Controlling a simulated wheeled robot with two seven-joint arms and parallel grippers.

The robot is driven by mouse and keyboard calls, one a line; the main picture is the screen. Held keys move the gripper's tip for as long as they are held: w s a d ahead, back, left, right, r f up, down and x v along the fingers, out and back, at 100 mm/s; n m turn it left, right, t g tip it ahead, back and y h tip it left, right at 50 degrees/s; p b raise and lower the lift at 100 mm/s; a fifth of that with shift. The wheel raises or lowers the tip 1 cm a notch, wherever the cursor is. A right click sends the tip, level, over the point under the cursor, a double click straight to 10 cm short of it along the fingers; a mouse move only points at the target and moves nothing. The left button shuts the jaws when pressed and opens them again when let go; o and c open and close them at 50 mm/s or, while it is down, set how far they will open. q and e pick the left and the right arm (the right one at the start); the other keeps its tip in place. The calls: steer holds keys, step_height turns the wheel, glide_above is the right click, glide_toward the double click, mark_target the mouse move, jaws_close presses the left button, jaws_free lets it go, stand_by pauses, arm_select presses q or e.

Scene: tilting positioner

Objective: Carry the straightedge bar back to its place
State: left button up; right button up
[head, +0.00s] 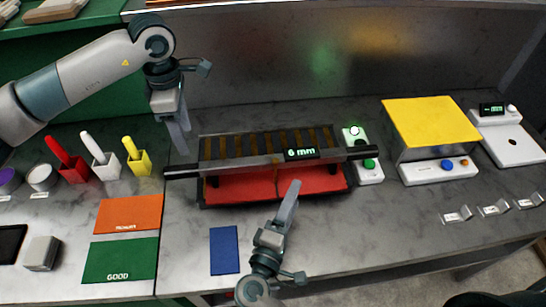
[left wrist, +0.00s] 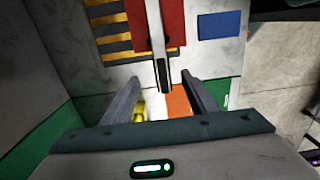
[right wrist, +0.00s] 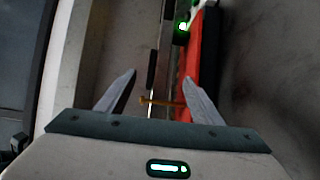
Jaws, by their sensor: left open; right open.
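The straightedge bar, a long metal bar with black ends (head: 183,172), lies across the front of the slotted positioner (head: 212,147), over its red part. Both black ends stick out past the positioner's sides. My left gripper (head: 182,142) is open, above the bar's left end and apart from it. In the left wrist view the bar's end (left wrist: 162,75) shows between the open fingers, farther off. My right gripper (head: 290,192) is open and empty, in front of the positioner's red part. In the right wrist view a long bar-like edge runs beyond its spread fingers (right wrist: 160,102).
A "6 mm" display (head: 300,154) sits at the positioner's middle. Red, white and yellow holders (head: 138,163) stand at left, near orange and green mats (head: 120,260). A blue pad (head: 224,250) lies in front. Button boxes and a yellow-topped device (head: 432,122) stand at right.

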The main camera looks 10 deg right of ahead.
mark_target(198, 176)
arm_select(q)
step_height(198, 176, down, 17)
steer(key=shift+s+f, duration=0.1)
steer(key=shift+f, duration=0.1)
arm_select(e)
steer(key=x, duration=1.7)
steer(key=shift+w+d+r, duration=0.1)
arm_select(q)
steer(key=shift+c, duration=0.3)
arm_select(e)
steer(key=shift+c, duration=0.3)
